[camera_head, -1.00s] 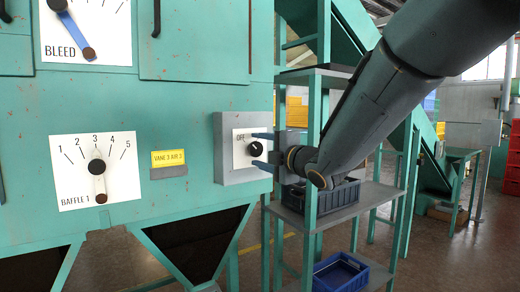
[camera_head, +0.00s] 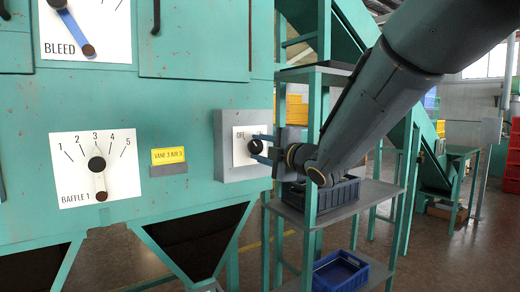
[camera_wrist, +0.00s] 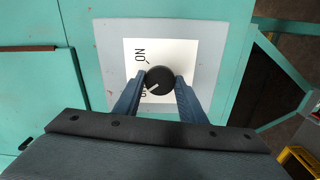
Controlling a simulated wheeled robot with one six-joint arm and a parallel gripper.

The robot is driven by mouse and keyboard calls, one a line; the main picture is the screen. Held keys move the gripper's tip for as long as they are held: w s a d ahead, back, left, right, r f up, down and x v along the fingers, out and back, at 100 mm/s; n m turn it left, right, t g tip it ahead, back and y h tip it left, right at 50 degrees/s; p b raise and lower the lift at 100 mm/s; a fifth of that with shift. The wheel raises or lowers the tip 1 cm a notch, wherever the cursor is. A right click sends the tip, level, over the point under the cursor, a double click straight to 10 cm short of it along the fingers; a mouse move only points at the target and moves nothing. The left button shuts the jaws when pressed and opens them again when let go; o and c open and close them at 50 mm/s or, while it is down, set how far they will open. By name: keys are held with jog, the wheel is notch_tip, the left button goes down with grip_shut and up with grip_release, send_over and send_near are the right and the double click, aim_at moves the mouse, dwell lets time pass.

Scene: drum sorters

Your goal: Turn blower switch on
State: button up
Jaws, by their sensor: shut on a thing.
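The blower switch is a round black knob (camera_head: 255,146) on a white plate marked OFF, set in a grey box (camera_head: 228,165) on the green machine. My gripper (camera_head: 262,148) reaches in from the right. In the wrist view its two blue fingers (camera_wrist: 159,88) are shut on the knob, one on each side. The fingers hide part of the plate.
The BAFFLE 1 dial (camera_head: 97,166), the yellow VANE 3 AIR 3 label (camera_head: 168,155) and the BLEED dial (camera_head: 75,30) are on the panel to the left. A shelf (camera_head: 345,205) with a dark bin (camera_head: 322,193) stands right, below my arm.

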jog(key=m, duration=0.4)
jog(key=m+p, duration=0.1)
jog(key=m, duration=0.3)
jog(key=m+p, duration=0.2)
jog(key=m, duration=0.2)
jog(key=shift+m+p, duration=0.85)
jog(key=shift+m, duration=1.35)
jog(key=o, duration=1)
